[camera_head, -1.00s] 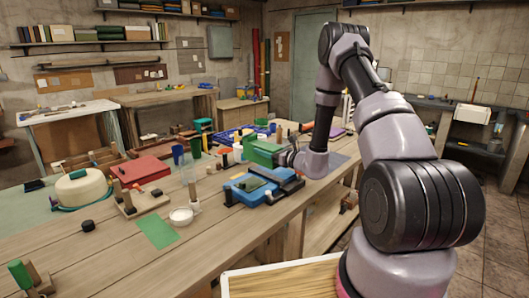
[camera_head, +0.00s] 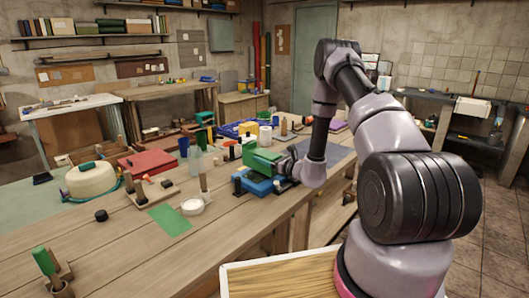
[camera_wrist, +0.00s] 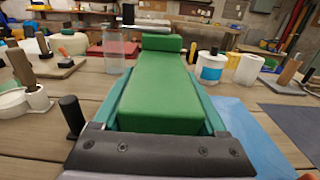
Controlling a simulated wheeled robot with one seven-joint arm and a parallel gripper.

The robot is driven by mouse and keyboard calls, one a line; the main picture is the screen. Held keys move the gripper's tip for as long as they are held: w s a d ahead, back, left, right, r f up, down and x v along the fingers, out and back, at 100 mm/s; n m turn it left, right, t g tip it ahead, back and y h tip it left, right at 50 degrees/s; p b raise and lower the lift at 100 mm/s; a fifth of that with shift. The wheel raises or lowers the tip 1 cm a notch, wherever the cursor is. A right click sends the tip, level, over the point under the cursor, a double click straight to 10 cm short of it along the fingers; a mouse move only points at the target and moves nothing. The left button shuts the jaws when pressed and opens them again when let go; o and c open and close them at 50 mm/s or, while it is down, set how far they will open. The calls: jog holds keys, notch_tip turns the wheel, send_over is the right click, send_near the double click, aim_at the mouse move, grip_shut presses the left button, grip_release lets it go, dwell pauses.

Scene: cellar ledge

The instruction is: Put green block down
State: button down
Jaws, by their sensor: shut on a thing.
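The green block (camera_head: 262,161) is long and is held level by my gripper (camera_head: 281,167). In the wrist view the green block (camera_wrist: 160,92) fills the middle, between the two teal fingers of my gripper (camera_wrist: 165,105), which is shut on it. A smaller green piece (camera_wrist: 162,43) shows at its far end; I cannot tell whether they are joined. In the head view the block overlaps the back of a blue device (camera_head: 258,185) on the wooden workbench (camera_head: 130,255). Any gap under the block is hidden.
A flat green sheet (camera_head: 170,220) and a white round container (camera_head: 192,206) lie left of the blue device. A red case (camera_head: 147,163) and a beige round tank (camera_head: 88,181) stand farther left. The front bench middle is mostly clear.

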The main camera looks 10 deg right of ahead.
jog(key=shift+f, duration=0.35)
jog(key=shift+f, duration=0.6)
dwell(0.3)
grip_release()
